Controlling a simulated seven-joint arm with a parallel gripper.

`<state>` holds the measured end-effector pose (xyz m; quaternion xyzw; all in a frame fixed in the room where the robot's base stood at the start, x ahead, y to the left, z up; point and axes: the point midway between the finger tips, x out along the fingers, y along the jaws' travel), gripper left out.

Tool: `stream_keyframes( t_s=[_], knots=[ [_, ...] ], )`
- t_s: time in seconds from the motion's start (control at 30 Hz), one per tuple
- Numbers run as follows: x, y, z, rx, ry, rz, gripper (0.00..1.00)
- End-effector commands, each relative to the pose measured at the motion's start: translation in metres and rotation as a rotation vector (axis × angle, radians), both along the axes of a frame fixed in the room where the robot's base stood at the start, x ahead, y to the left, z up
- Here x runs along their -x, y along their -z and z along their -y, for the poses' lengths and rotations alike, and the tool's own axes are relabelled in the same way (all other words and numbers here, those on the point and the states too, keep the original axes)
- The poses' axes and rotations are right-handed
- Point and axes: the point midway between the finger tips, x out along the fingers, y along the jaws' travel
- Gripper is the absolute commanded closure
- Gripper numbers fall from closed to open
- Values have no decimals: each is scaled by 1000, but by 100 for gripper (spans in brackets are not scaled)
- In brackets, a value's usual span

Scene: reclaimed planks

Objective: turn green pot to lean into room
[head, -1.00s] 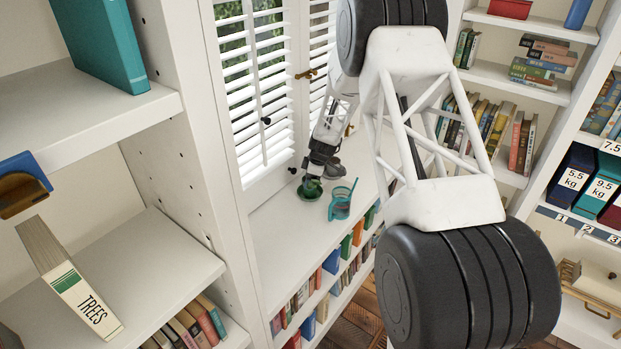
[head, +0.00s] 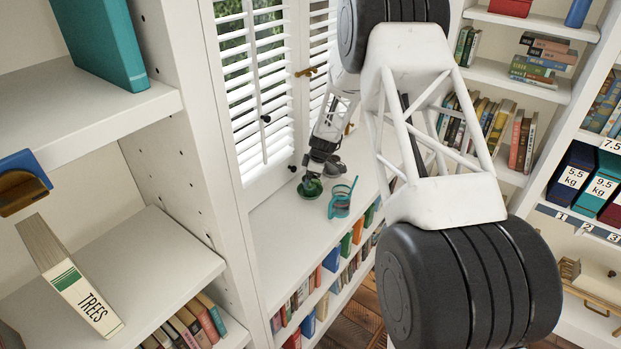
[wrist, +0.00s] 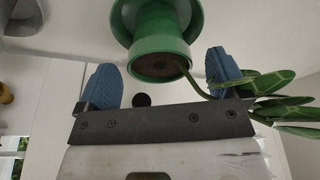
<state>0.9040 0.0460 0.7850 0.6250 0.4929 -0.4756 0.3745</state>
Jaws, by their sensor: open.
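The green pot (head: 309,190) stands on a green saucer on the white sill below the shuttered window. In the wrist view the green pot (wrist: 158,50) is ahead of my gripper (wrist: 163,75), roughly between its blue fingertips, with dark soil in its top. A green stem and striped leaves (wrist: 272,100) lean out to the right, past the right finger. My gripper (head: 313,176) is open and is right at the pot in the head view, hiding part of it. I cannot tell whether either finger touches the pot.
A teal glass (head: 340,205) with a stick in it stands just right of the pot. A grey object (head: 334,164) sits behind my gripper. White shutters (head: 265,90) rise close behind. The sill's front part is clear, above shelves of books (head: 332,260).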

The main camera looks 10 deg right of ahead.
Motion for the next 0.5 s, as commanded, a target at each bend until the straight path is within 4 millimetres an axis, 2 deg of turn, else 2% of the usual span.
stream_keyframes(
  t_s=[0.5],
  knots=[
    [3, -57, 15, 0, 0, 2, 7]
  ],
)
